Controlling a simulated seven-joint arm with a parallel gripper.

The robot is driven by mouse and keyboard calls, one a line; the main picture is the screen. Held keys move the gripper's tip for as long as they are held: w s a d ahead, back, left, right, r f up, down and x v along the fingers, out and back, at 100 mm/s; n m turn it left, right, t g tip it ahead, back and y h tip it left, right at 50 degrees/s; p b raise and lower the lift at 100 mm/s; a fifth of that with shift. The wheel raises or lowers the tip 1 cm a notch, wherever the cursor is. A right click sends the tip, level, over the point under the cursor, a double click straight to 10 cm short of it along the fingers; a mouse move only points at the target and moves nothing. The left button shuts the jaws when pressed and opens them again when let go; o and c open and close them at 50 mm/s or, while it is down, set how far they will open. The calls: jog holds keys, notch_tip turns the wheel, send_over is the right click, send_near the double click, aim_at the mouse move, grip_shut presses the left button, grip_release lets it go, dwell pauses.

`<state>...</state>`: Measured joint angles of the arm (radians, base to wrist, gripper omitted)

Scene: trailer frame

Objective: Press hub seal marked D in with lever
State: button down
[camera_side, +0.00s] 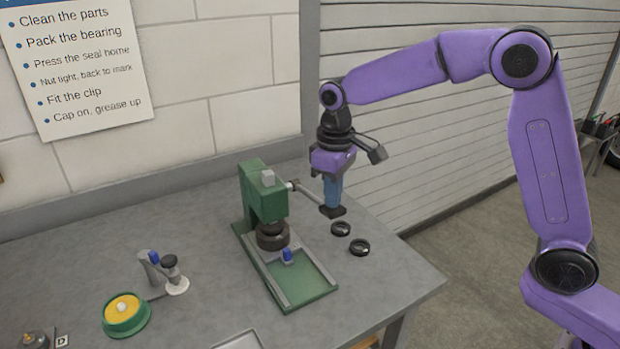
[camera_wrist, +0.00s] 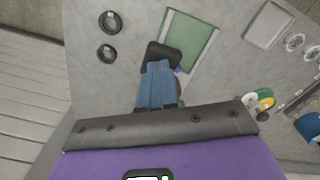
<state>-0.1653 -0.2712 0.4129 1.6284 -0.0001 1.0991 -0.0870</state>
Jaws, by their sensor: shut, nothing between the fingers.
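A green press (camera_side: 263,196) stands on the bench, with its grey lever (camera_side: 308,194) sticking out to the right. A dark round part (camera_side: 272,236) sits under its ram; whether it includes a seal is unclear. My gripper (camera_side: 333,211) is shut and empty, pointing down at the lever's outer end; I cannot tell whether it touches. In the wrist view my gripper (camera_wrist: 163,55) hides part of the press's green base (camera_wrist: 190,38). A label reading D (camera_side: 62,341) stands at the lower left beside a small metal part (camera_side: 36,339).
Two black rings (camera_side: 341,229) (camera_side: 359,247) lie right of the press, near the bench edge. A small blue-topped piece (camera_side: 287,255) is on the press base. A tool stand (camera_side: 165,272) and a green-and-yellow pot (camera_side: 126,314) are at left. Bare bench lies between.

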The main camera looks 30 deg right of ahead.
aim_at(334, 215)
jog(key=shift+f, duration=0.1)
jog(key=shift+s+f, duration=0.25)
jog(key=shift+f, duration=3.15)
